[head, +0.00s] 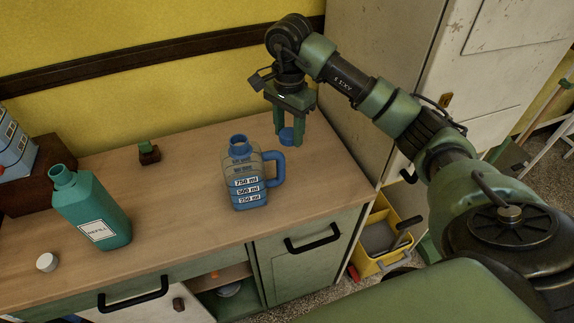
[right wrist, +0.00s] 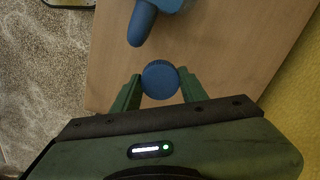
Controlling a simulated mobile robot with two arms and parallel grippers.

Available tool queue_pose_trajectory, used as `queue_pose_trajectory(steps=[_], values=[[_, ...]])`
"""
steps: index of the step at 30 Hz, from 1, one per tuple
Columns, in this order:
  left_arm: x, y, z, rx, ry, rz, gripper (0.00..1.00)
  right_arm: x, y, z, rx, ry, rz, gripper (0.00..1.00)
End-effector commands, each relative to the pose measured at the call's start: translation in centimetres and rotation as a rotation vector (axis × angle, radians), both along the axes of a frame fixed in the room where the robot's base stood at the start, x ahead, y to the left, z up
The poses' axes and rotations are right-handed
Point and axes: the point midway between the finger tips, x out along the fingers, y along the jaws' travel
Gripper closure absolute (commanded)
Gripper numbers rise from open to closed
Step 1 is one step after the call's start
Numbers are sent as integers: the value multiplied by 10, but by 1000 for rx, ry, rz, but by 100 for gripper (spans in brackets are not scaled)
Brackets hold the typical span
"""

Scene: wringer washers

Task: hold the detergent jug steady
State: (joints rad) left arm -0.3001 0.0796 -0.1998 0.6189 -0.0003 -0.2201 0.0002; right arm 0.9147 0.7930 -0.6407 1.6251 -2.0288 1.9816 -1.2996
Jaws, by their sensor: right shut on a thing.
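The blue jug (head: 237,201) with millilitre labels stands upright on the wooden counter; its neck shows no cap and its handle points right. In the right wrist view the jug's handle (right wrist: 141,24) shows at the top. My right gripper (head: 289,139) is shut on a small round blue cap (head: 286,133), held to the right of the jug and apart from it. The cap also shows between the fingertips in the right wrist view (right wrist: 160,79). Nothing grips the jug. My left gripper is not in view.
A teal bottle labelled REFILL (head: 97,222) stands open at the left, with a white cap (head: 47,262) near it. A small dark block with a green top (head: 148,152) sits behind. A tall cabinet (head: 385,60) borders the counter's right. The counter (head: 185,205) between bottle and jug is clear.

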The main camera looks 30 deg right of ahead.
Motion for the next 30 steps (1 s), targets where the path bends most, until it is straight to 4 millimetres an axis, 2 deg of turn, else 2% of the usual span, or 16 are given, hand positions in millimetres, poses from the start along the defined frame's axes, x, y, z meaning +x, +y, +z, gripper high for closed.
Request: queue_pose_trajectory(steps=[3,9,17,24,30], values=[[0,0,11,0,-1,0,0,-2,0,-30,0,6,-1,100],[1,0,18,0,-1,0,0,-1,0,-70,-1,3,-1,100],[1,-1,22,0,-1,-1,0,0,0,-90,0,0,0,100],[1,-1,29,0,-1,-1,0,0,0,-122,0,0,-1,100],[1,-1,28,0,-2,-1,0,0,0,-124,0,-2,0,100]])
